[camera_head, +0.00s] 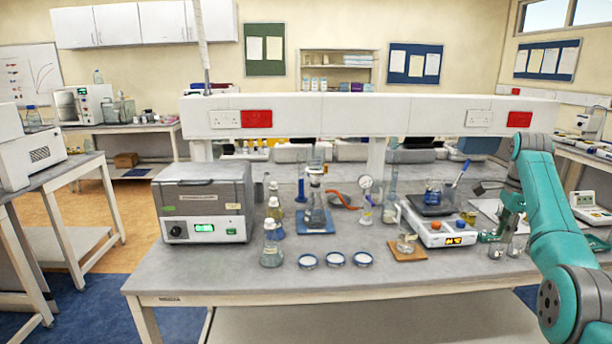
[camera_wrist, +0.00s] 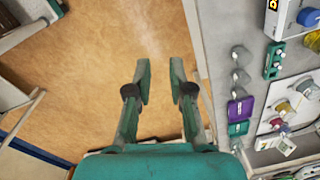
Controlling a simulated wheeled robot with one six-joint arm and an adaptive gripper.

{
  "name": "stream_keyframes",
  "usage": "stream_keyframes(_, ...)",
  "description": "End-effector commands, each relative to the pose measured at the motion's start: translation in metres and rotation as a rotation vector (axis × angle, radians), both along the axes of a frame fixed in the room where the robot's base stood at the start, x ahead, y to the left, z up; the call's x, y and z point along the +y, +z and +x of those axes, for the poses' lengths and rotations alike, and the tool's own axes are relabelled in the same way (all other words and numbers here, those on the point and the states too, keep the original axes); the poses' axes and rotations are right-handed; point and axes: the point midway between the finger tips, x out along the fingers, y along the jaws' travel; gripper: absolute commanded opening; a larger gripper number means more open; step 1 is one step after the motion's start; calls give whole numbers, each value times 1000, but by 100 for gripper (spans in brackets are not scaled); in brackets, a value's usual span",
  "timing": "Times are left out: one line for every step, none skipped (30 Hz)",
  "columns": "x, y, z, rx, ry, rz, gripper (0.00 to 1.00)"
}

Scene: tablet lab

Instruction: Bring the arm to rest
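My arm (camera_head: 565,240) is teal and rises at the right side of the head view, bent at an elbow near the bench's right end. My gripper (camera_wrist: 161,82) shows in the wrist view with its two teal fingers apart. Nothing is between them, and brown floor (camera_wrist: 100,70) lies below. The bench edge is just right of the fingers in that view.
The bench (camera_head: 330,275) holds a grey heating unit (camera_head: 203,205), a white hotplate (camera_head: 440,230), flasks, a blue-based stand and several small dishes. In the wrist view, small glassware, a purple item (camera_wrist: 240,110) and a green device (camera_wrist: 274,60) lie on the bench to the right.

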Motion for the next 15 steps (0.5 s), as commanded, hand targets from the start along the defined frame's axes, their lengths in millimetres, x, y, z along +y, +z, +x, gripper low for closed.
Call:
stream_keyframes(2, -13, 2, -5, 12, -2, 21)
stream_keyframes(3, -20, 4, -10, 20, -5, 21)
stream_keyframes(5, -29, 6, -16, 32, -8, 21)
stream_keyframes(6, -38, 8, -21, 41, -11, 21)
stream_keyframes(7, -46, 10, -28, 51, -14, 21)
stream_keyframes(10, -59, 12, -35, 65, -18, 21)
stream_keyframes(12, -69, 13, -42, 78, -23, 21)
stream_keyframes(14, -79, 15, -50, 90, -27, 21)
stream_keyframes(17, -96, 17, -61, 109, -33, 21)
stream_keyframes(19, -110, 18, -68, 125, -38, 21)
stream_keyframes(22, -124, 19, -79, 141, -45, 21)
stream_keyframes(27, -144, 20, -92, 166, -53, 21)
stream_keyframes(30, -157, 21, -103, 182, -58, 21)
stream_keyframes(34, -171, 21, -113, 201, -65, 21)
stream_keyframes(39, -189, 21, -127, 222, -74, 21)
